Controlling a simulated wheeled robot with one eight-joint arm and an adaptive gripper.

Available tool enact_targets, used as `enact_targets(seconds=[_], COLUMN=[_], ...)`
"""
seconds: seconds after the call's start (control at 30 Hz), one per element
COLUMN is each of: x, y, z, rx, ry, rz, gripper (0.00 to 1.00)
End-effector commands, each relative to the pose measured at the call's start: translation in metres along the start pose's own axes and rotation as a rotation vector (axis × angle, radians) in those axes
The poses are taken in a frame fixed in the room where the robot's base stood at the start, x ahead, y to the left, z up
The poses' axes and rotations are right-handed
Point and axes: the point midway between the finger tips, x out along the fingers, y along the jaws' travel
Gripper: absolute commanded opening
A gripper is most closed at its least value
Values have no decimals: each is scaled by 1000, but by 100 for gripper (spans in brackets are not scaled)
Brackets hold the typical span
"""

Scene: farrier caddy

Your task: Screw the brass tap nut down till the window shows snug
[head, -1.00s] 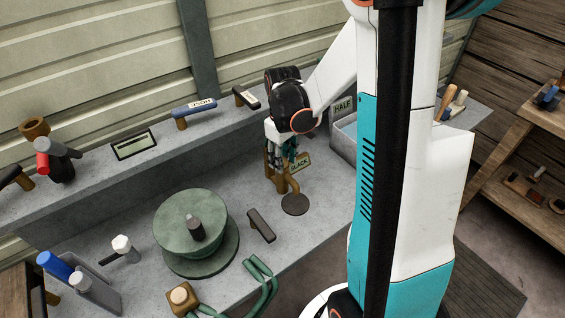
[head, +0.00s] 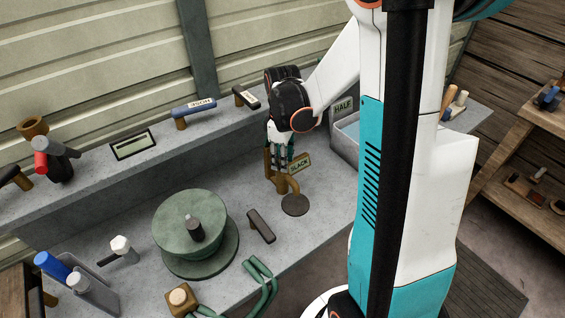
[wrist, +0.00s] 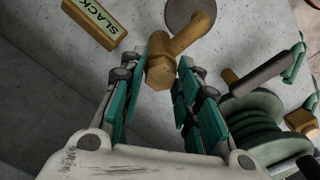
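The brass tap (head: 282,186) stands upright on the bench, left of the metal bin. In the wrist view its bent brass body (wrist: 193,32) runs up and right from the six-sided brass nut (wrist: 160,72). My gripper (head: 279,166) points down over the tap. In the wrist view my gripper (wrist: 168,62) has one teal-padded finger on each side of the nut, apart from each other; firm contact is not visible. The window plate (head: 300,163) beside the tap reads SLACK; it also shows in the wrist view (wrist: 95,22). The nut is partly hidden by my fingers in the head view.
A dark round disc (head: 295,205) lies in front of the tap. A dark bar (head: 261,226) and a green reel (head: 195,232) stand to the left. The metal bin (head: 345,145), with a HALF plate (head: 343,107), is close on the right. A raised ledge runs behind.

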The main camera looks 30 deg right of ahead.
Motion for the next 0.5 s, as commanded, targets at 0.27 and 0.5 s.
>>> enact_targets(seconds=[0.27,0.5], x=[0,1], y=[0,0], z=[0,0], rx=[13,267], ry=[0,0], rz=[0,1], gripper=[0,0])
